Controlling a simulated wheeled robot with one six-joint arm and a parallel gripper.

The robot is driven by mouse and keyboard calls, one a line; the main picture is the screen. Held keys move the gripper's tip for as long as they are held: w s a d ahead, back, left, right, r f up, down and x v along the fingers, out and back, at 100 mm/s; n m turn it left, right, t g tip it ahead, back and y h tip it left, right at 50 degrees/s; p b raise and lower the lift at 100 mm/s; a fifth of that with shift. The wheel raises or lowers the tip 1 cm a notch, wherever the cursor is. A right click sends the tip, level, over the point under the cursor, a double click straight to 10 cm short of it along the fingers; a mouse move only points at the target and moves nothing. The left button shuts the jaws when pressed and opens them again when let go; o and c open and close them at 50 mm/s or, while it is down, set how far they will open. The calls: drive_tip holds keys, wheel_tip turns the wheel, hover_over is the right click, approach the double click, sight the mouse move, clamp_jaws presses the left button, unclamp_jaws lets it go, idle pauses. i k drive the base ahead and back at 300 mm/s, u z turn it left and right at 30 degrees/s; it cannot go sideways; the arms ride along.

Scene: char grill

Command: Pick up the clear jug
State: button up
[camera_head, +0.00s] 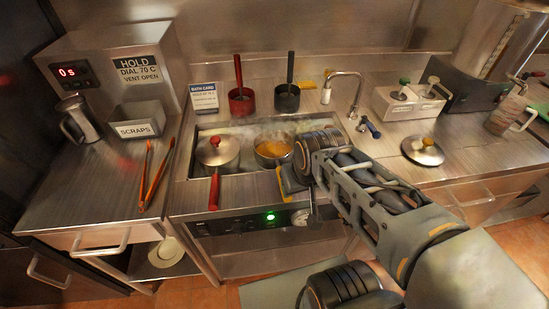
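A see-through jug (505,117) with a pale handle stands upright on the counter at the far right, beside the dark-based machine. It looks like the clear jug, though it is small and brownish here. A second, steel-grey jug (79,119) with a dark rim and a handle stands on the left counter. My gripper (289,183) is at the front edge of the middle counter, near the pot with yellow contents, far from both jugs. My wrist partly hides it, so its fingers cannot be made out clearly.
A lidded pot (217,153) with a red handle and an open pot (272,149) sit in the steaming bath. A tap (345,88), a white caddy (408,101) and a round lid (422,151) lie between my arm and the right jug. Orange tongs (156,178) lie left.

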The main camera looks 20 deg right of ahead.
sight(510, 108)
drive_tip(key=u, duration=0.05)
drive_tip(key=k, duration=0.4)
drive_tip(key=z, duration=0.05)
drive_tip(key=i, duration=0.4)
drive_tip(key=z, duration=3.35)
drive_tip(key=i, duration=3)
drive_tip(key=u, duration=1.8)
